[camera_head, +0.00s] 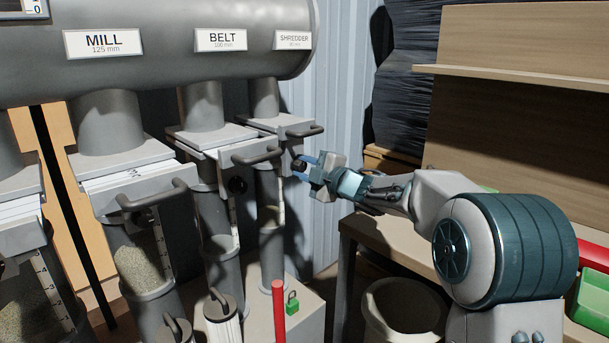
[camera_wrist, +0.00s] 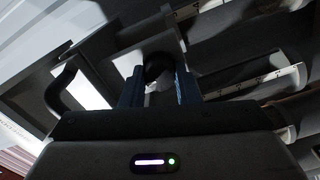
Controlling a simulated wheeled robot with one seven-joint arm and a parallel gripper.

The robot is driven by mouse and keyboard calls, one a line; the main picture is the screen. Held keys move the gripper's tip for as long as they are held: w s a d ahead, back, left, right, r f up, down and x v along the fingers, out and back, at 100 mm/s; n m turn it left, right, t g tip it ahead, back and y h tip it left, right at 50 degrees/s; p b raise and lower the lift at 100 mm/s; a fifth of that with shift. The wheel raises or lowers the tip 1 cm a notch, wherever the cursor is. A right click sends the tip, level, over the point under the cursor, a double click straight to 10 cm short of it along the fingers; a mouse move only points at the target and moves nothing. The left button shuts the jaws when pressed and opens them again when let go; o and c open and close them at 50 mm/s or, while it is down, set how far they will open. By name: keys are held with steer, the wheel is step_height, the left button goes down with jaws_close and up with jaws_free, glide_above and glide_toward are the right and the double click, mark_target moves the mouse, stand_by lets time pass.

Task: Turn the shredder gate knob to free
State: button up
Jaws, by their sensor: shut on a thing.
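The shredder gate (camera_head: 266,125) is the rightmost gate on the pipe, under the SHREDDER label (camera_head: 294,40), with a dark bar handle (camera_head: 305,131) at its front. Its small dark round knob (camera_head: 299,165) sits below that handle. My gripper (camera_head: 303,169) reaches in from the right and is shut on the knob, with one blue finger above and one below it. In the wrist view the knob (camera_wrist: 157,68) lies between the two fingertips of my gripper (camera_wrist: 159,84). The fingers partly hide the knob, so I cannot read its setting.
The belt gate handle (camera_head: 257,156) and the mill gate handle (camera_head: 152,194) stick out to the left. A red post (camera_head: 279,312) and a green padlock-like block (camera_head: 292,303) stand below. A workbench (camera_head: 390,235) and a pale bin (camera_head: 404,310) are below my arm.

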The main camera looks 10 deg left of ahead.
steer(key=shift+n, duration=0.4)
steer(key=o, duration=1)
steer(key=p+v, duration=0.1)
steer(key=v, duration=1.3)
steer(key=shift+w, duration=0.1)
